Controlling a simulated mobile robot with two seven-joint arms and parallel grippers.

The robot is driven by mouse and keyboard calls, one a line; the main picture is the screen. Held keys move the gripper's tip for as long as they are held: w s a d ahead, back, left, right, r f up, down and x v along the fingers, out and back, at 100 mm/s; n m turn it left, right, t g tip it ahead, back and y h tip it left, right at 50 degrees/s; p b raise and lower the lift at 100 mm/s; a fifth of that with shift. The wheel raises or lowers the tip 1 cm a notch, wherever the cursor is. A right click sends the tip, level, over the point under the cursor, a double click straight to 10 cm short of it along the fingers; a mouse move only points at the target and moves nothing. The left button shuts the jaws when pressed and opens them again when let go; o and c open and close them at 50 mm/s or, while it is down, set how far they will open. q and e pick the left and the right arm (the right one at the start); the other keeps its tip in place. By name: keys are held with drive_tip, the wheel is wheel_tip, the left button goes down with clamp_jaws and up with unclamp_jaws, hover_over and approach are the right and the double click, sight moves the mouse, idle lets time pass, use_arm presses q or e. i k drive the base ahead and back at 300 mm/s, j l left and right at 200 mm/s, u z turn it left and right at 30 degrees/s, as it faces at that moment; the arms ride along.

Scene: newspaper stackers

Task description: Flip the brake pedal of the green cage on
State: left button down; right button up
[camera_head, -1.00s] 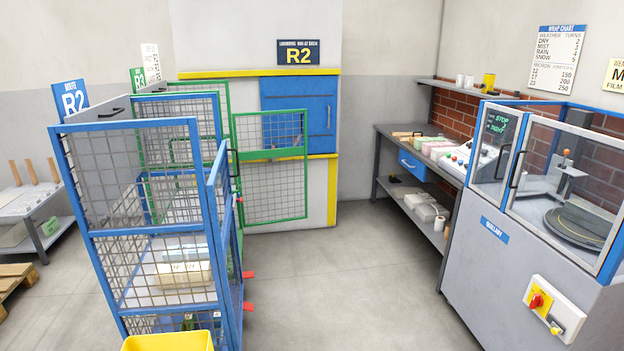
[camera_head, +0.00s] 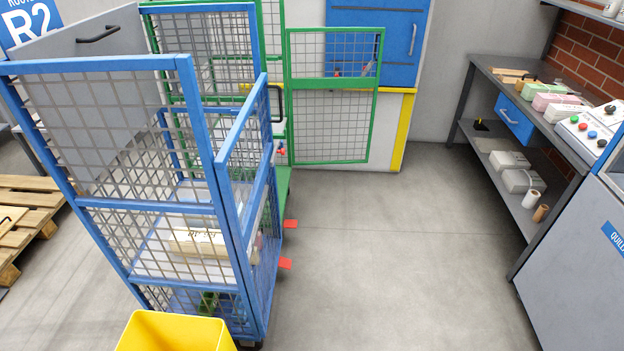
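The green cage (camera_head: 333,78) stands behind the blue cage (camera_head: 200,203), with its mesh door swung out to the right. A strip of its green base shows past the blue cage's right side; the rest of its lower part is hidden. Two red pedals stick out to the right near the floor: a farther red pedal (camera_head: 291,224) and a nearer red pedal (camera_head: 285,263). The farther one is closer to the green base, but I cannot tell for certain which cage each belongs to, or whether either is pressed. Neither of my grippers is in view.
A yellow bin (camera_head: 175,335) is at the bottom, in front of the blue cage. A wooden pallet (camera_head: 32,205) lies at left. A workbench (camera_head: 480,75) and a grey machine (camera_head: 570,260) line the right. The floor (camera_head: 400,250) between is clear.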

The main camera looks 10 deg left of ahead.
sight(291, 224)
drive_tip(key=i, duration=1.4)
drive_tip(key=i+u, duration=0.15)
drive_tip(key=i, duration=0.25)
drive_tip(key=i+l+u, duration=0.2)
drive_tip(key=i, duration=0.25)
drive_tip(key=i+l+u, duration=0.15)
drive_tip(key=i, duration=0.25)
drive_tip(key=i+l+u, duration=0.45)
drive_tip(key=i+u, duration=0.15)
drive_tip(key=i, duration=0.15)
